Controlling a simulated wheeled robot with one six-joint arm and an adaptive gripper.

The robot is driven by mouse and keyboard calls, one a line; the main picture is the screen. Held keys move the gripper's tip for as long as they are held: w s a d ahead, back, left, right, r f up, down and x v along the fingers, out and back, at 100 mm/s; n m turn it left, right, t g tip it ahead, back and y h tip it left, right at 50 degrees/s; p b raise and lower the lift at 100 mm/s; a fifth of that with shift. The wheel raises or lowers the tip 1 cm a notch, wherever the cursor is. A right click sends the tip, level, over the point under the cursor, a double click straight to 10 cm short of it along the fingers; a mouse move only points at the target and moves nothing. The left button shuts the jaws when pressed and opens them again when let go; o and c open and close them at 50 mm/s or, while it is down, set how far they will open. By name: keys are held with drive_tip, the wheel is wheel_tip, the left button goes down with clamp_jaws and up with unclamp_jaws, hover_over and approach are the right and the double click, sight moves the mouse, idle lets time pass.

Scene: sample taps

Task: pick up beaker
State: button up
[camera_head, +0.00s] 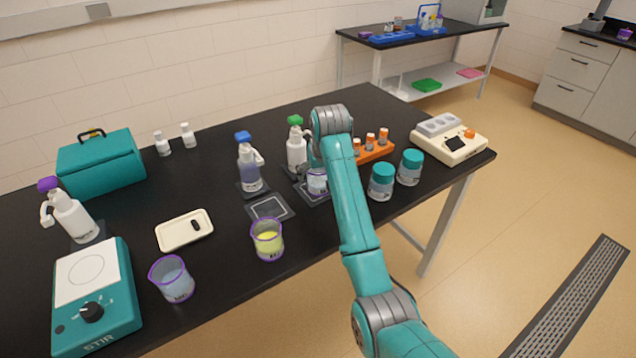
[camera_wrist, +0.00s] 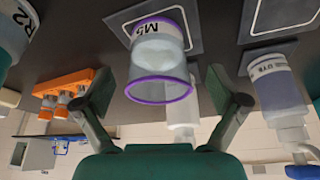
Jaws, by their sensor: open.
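A clear beaker (camera_wrist: 160,60) with a purple rim, a label reading M5 and pale contents lies between the two spread fingers of my gripper (camera_wrist: 160,90) in the wrist view. The fingers are open, one on each side, with a visible gap to the beaker. In the head view this beaker (camera_head: 317,183) stands on a dark mat, partly hidden by my arm. Two other purple-rimmed beakers stand nearer: one with yellow liquid (camera_head: 268,242) and one with pale blue liquid (camera_head: 173,281).
Spray bottles (camera_head: 250,165) stand behind, left of my arm. An orange rack (camera_head: 372,152) and teal-lidded jars (camera_head: 381,180) stand close on its right. A white tray (camera_head: 184,231), a stirrer (camera_head: 97,300) and a teal case (camera_head: 100,168) are on the left. An empty mat (camera_head: 270,208) lies between.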

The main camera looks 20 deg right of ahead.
sight(318, 181)
drive_tip(key=shift+w+d+x, duration=0.1)
drive_tip(key=shift+w+x, duration=0.1)
drive_tip(key=shift+x, duration=1.2)
drive_tip(key=shift+w+d+x, duration=0.1)
drive_tip(key=shift+w+x, duration=0.05)
drive_tip(key=shift+x, duration=1.25)
drive_tip(key=shift+r, duration=0.15)
drive_tip(key=c, duration=1.1)
drive_tip(key=shift+c, duration=0.4)
drive_tip(key=shift+s, duration=0.1)
